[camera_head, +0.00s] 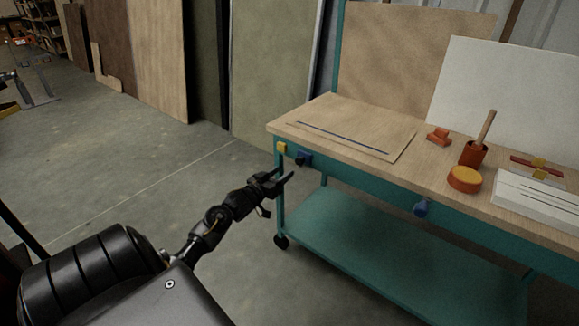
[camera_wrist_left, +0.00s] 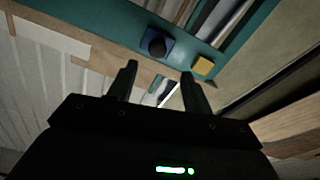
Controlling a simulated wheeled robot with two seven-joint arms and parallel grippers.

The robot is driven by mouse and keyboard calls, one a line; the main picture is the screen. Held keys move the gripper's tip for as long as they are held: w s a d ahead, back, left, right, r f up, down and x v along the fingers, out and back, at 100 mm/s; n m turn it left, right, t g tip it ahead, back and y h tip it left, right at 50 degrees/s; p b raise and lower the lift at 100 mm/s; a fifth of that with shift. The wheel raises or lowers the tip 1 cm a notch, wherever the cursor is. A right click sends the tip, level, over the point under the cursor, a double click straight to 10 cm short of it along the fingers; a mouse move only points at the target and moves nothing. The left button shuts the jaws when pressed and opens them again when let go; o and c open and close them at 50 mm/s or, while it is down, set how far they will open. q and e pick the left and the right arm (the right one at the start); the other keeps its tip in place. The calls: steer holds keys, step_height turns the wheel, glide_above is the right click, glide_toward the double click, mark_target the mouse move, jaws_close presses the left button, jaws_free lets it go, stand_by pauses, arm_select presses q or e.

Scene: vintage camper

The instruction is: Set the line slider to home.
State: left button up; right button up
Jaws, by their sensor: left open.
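A dark blue knob (camera_head: 304,159) sits on the teal front edge of the workbench, beside a small yellow block (camera_head: 281,148) near the left corner. The knob (camera_wrist_left: 156,44) and the yellow block (camera_wrist_left: 203,66) also show in the left wrist view. A second blue knob (camera_head: 421,208) is farther right on the same edge. No label tells which part is the line slider. My left gripper (camera_head: 283,181) is open and empty, just below and in front of the first knob. In the left wrist view its fingers (camera_wrist_left: 159,72) point toward the bench edge, apart from the knob.
The wooden bench top (camera_head: 345,108) carries a thin board with a dark blue line (camera_head: 340,136). A red cup (camera_head: 473,154), a round orange-topped piece (camera_head: 464,179) and a white slotted block (camera_head: 535,195) stand right. A teal lower shelf (camera_head: 390,265) is below.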

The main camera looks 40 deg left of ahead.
arm_select(q)
steer(key=shift+s+d, duration=0.15)
steer(key=shift+s, duration=1.05)
